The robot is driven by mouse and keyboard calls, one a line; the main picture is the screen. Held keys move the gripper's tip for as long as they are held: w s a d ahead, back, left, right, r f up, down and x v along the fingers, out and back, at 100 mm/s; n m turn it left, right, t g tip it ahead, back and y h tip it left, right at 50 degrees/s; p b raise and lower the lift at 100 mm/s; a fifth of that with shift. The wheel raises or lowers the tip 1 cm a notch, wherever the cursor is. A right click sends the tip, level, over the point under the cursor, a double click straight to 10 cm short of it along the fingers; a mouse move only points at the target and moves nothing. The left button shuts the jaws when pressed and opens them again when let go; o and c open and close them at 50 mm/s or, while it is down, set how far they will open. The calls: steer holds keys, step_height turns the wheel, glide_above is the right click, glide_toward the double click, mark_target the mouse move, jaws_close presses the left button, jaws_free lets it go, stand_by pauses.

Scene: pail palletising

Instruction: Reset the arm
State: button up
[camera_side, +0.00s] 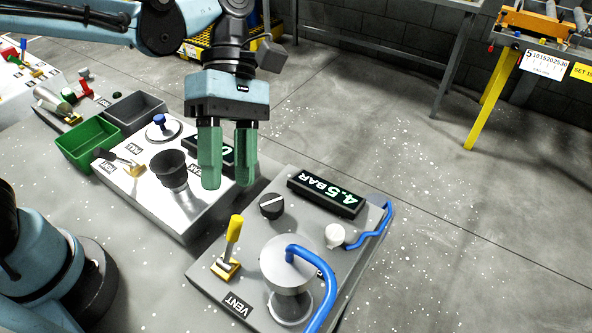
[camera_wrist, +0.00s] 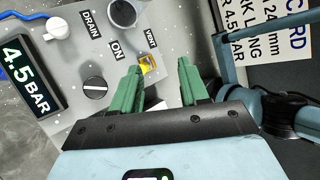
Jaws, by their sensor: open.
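My gripper (camera_side: 228,178) points down in the side view, with its two green fingers apart and nothing between them. It hangs in the air around the gap between the light control box (camera_side: 181,218) and the grey pressure box (camera_side: 215,285). In the wrist view my gripper (camera_wrist: 159,72) also shows open and empty. The pressure box carries a 4.5 BAR display (camera_side: 326,194), a black knob (camera_side: 272,205), a yellow lever (camera_side: 233,230) and a silver cylinder (camera_side: 288,262) with a blue hose (camera_side: 323,285). The fingers hide part of another display.
The light box carries a black funnel-like cup (camera_side: 173,168) and a blue-topped knob (camera_side: 159,121). Green (camera_side: 88,146) and grey (camera_side: 135,109) bins stand behind it. A bench with yellow legs (camera_side: 492,98) stands at the far right. The floor between is clear.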

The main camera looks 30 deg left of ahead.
steer(key=w+a+f+m+t+y, duration=0.1)
steer(key=w+a+m+t+y, duration=0.1)
steer(key=a+m+t, duration=0.5)
steer(key=w+a+f+m+t+y, duration=0.2)
steer(key=w+a+m+t, duration=0.1)
steer(key=a+m+t, duration=0.4)
steer(key=a+m, duration=0.3)
steer(key=a, duration=0.1)
steer(key=shift+w+a, duration=0.15)
steer(key=shift+f, duration=0.1)
